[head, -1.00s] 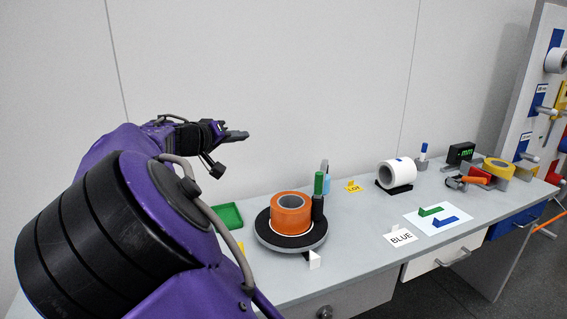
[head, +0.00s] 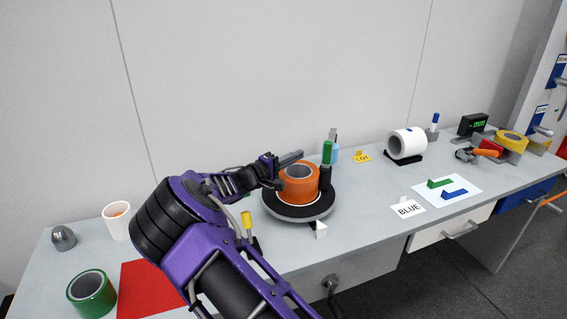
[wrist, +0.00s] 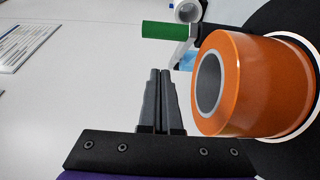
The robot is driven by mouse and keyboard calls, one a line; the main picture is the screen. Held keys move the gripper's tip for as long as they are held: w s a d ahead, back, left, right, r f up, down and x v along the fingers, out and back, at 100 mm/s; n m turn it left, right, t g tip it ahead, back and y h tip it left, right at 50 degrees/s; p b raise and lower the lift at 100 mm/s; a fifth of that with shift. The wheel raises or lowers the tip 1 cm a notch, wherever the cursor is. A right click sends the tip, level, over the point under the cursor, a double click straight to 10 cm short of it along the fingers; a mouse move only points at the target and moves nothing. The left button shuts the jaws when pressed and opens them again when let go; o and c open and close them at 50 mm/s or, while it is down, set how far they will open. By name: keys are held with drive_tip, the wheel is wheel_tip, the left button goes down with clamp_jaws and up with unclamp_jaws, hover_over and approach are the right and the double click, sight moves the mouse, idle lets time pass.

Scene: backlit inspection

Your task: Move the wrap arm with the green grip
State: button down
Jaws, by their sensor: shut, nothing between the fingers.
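The wrap arm's upright green grip (head: 327,152) stands on a black post (head: 325,178) at the right edge of a round dark turntable (head: 283,211). An orange tape roll (head: 299,186) sits on the turntable, left of the post. My gripper (head: 296,156) is shut and empty, just behind and left of the roll's top in the head view. In the wrist view the shut fingers (wrist: 160,76) point towards the green grip (wrist: 164,30), with a gap between. The orange roll (wrist: 260,85) is close on their right there.
A yellow LOT tag (head: 361,156), a white roll (head: 406,144) and a BLUE card (head: 407,209) lie to the right. A green tape roll (head: 91,294), white cup (head: 117,221) and red mat (head: 147,290) are at left. The wall stands close behind the bench.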

sight(330, 148)
drive_tip(key=d, duration=0.5)
drive_tip(key=shift+w+d, duration=0.1)
drive_tip(key=shift+w, duration=0.3)
drive_tip(key=shift+d, duration=0.1)
drive_tip(key=shift+s+d+b, duration=0.35)
drive_tip(key=shift+d+b, duration=0.05)
drive_tip(key=shift+d, duration=0.5)
drive_tip(key=shift+s+d+b, duration=0.35)
drive_tip(key=shift+d, duration=0.5)
